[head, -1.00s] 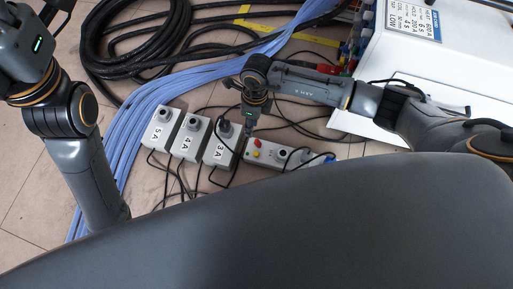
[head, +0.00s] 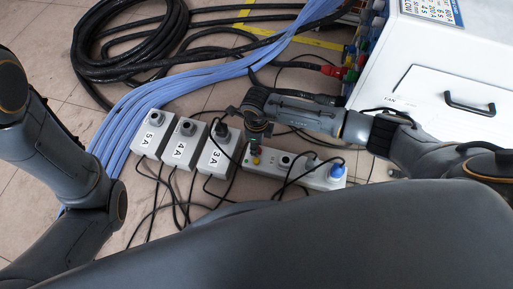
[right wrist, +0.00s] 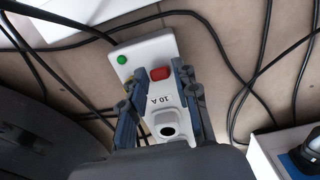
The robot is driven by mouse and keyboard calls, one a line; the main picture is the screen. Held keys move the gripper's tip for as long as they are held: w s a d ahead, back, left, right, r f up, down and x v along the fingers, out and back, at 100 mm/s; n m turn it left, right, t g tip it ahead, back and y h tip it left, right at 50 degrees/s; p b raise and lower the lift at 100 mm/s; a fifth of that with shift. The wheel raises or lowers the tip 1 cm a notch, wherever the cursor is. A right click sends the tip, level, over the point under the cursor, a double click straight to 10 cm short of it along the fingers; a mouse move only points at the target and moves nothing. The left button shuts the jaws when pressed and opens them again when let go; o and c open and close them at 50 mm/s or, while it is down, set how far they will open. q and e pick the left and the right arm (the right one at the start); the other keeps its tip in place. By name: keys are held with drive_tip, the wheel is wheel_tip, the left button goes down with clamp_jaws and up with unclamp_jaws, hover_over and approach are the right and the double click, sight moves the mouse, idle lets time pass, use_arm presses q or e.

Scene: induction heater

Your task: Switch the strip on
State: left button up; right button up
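The power strip (head: 315,173) is a light grey block on the floor, right of the 3 A box, with a blue plug (head: 337,171) at its right end. In the right wrist view its end carries a red switch (right wrist: 160,73), a round green indicator (right wrist: 122,59), a "10 A" label and a dark round socket (right wrist: 168,129). My right gripper (right wrist: 155,80) is open, its two fingers apart on either side of the strip's face near the red switch. I cannot tell whether a fingertip touches it. My left arm shows at the left; its gripper is out of view.
Grey boxes marked 5A (head: 152,134), 4A (head: 181,143) and 3A (head: 217,153) stand left of the strip. Black cables loop around them. Blue hoses (head: 205,80) run behind, and a white cabinet (head: 425,85) stands at the right.

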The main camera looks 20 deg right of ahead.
drive_tip(key=shift+f, duration=0.25)
clamp_jaws()
